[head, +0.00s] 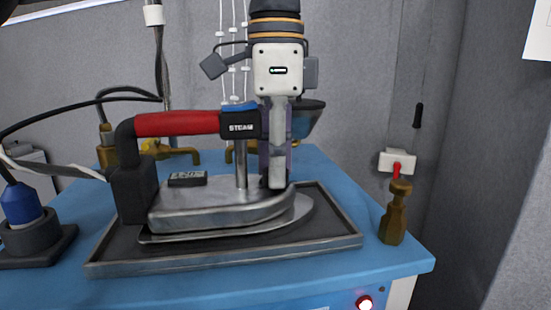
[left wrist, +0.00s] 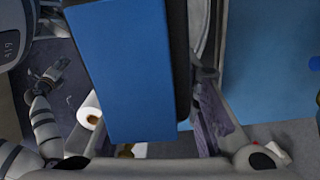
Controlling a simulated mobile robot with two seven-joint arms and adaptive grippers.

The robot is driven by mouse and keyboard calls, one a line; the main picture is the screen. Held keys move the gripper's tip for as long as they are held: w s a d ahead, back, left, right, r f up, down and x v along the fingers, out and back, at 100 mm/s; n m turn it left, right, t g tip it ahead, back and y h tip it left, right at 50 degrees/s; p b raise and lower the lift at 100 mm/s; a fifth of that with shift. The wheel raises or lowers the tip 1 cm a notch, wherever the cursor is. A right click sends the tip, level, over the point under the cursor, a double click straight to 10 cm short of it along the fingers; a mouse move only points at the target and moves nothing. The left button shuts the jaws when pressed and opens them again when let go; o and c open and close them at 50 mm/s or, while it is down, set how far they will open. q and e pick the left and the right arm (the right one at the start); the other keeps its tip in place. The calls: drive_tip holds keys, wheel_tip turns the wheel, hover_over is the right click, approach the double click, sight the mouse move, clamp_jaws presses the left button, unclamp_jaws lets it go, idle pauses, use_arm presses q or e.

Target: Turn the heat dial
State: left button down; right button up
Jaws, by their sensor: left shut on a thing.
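The steam iron (head: 215,203) stands on a dark metal-rimmed tray (head: 335,243). Its red handle (head: 178,123) ends in a black block marked STEAM (head: 240,125) with a blue top; this blue top (left wrist: 125,65) fills much of the left wrist view. A small numeric display (head: 187,179) sits on the iron's body. My left gripper (head: 277,182) reaches down from above beside the block's front end. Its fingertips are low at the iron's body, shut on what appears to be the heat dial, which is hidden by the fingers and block.
The blue table (head: 388,262) is bare around the tray's front right. A blue-capped black stand (head: 25,235) and cables are at left. Brass fittings (head: 180,155) are behind the iron.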

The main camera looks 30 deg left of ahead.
use_arm(q)
drive_tip(key=shift+m, duration=0.6)
drive_tip(key=c, duration=1.2)
unclamp_jaws()
drive_tip(key=shift+r, duration=0.1)
wheel_tip(320, 180, up, 12)
drive_tip(key=shift+w+a+f, duration=0.1)
drive_tip(key=shift+w, duration=0.05)
